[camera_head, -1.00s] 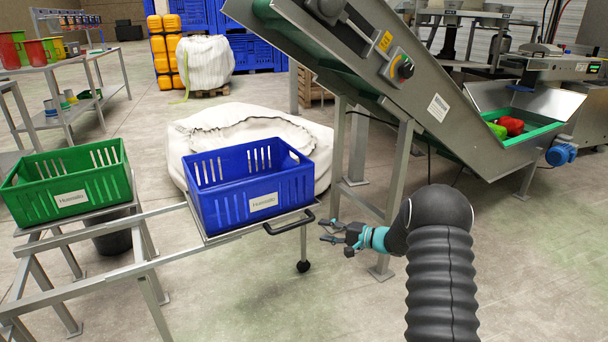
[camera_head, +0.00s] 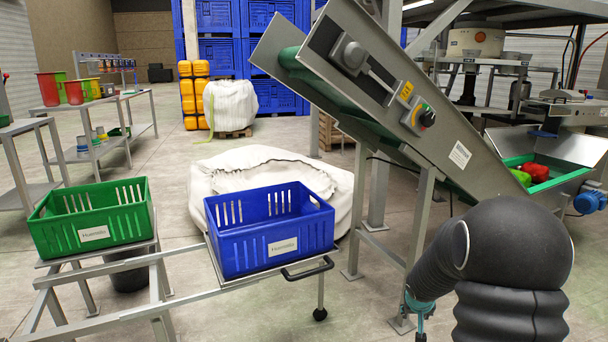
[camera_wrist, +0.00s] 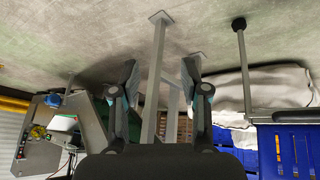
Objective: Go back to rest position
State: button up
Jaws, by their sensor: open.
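My gripper shows in the wrist view (camera_wrist: 160,88) with its two fingers spread wide apart and nothing between them. In the head view my dark arm is folded at the lower right, and only a teal part of my gripper (camera_head: 420,312) shows at the bottom, pointing down. Its fingers are mostly cut off or hidden there. It is right of the blue crate (camera_head: 270,240) and apart from it, close to a leg of the conveyor (camera_head: 440,140).
A green crate (camera_head: 93,225) stands left of the blue crate on a metal frame (camera_head: 110,268). A white sack (camera_head: 345,195) lies behind the blue crate. The inclined conveyor rises at the right, with red and green items in its hopper (camera_head: 575,180). Floor shows between.

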jog(key=s+a+r, duration=0.5)
jog(key=s+r, duration=0.2)
jog(key=s, duration=0.4)
jog(key=s+a+r+n+y, duration=0.1)
jog(key=s+a+r, duration=0.4)
jog(key=s, duration=0.6)
jog(key=s+a+r+n+y, duration=0.1)
jog(key=s+a+r, duration=0.3)
jog(key=s+r, duration=0.5)
jog(key=s, duration=0.3)
jog(key=shift+a, duration=0.4)
jog(key=shift+a, duration=0.15)
